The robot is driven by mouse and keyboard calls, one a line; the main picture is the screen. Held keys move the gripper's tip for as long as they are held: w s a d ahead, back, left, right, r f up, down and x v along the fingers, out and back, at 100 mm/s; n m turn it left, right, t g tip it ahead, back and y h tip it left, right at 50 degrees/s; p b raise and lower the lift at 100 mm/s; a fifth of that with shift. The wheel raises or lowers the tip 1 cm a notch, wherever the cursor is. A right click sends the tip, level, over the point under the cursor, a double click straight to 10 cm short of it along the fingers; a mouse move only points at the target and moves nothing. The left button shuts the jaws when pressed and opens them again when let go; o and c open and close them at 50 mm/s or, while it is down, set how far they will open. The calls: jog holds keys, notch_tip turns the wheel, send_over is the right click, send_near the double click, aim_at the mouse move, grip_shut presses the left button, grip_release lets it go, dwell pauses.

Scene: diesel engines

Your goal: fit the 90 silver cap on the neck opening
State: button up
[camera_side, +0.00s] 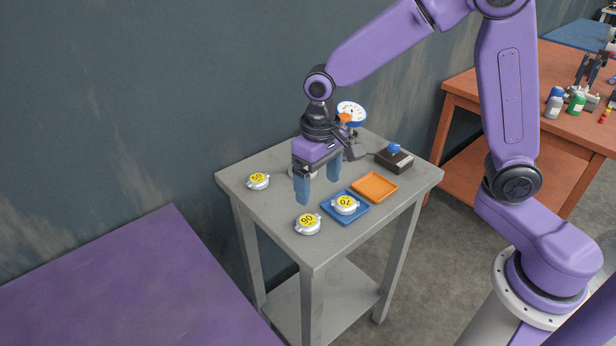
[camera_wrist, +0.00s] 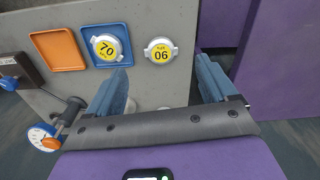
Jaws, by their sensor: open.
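My gripper (camera_side: 318,190) is open and empty above the grey table; its blue fingers show spread in the wrist view (camera_wrist: 162,72). A silver cap with a yellow label (camera_side: 308,223) lies at the table's front corner. A silver cap marked 70 (camera_side: 345,204) sits in the blue tray (camera_side: 362,216). Another yellow-labelled cap (camera_side: 258,181) lies at the left; its number is too small to be sure of. I cannot make out the neck opening; my gripper hides part of the table.
An empty orange tray (camera_side: 374,187) lies right of the blue tray. A dark box with a blue knob (camera_side: 394,159) and a dial gauge (camera_side: 351,112) stand at the back. A purple surface (camera_side: 130,285) is at the left, a wall behind, an orange bench (camera_side: 480,100) at right.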

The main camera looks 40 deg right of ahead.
aim_at(308, 221)
jog(key=shift+m, duration=0.7)
jog(key=shift+w+f, duration=0.5)
jog(key=shift+f, duration=1.55)
jog(key=shift+w+f, duration=0.5)
jog(key=shift+f, duration=1.5)
jog(key=shift+w+f, duration=0.5)
jog(key=shift+f, duration=1.55)
jog(key=c, duration=1.3)
jog(key=shift+r, duration=0.1)
jog(key=shift+r, duration=2.45)
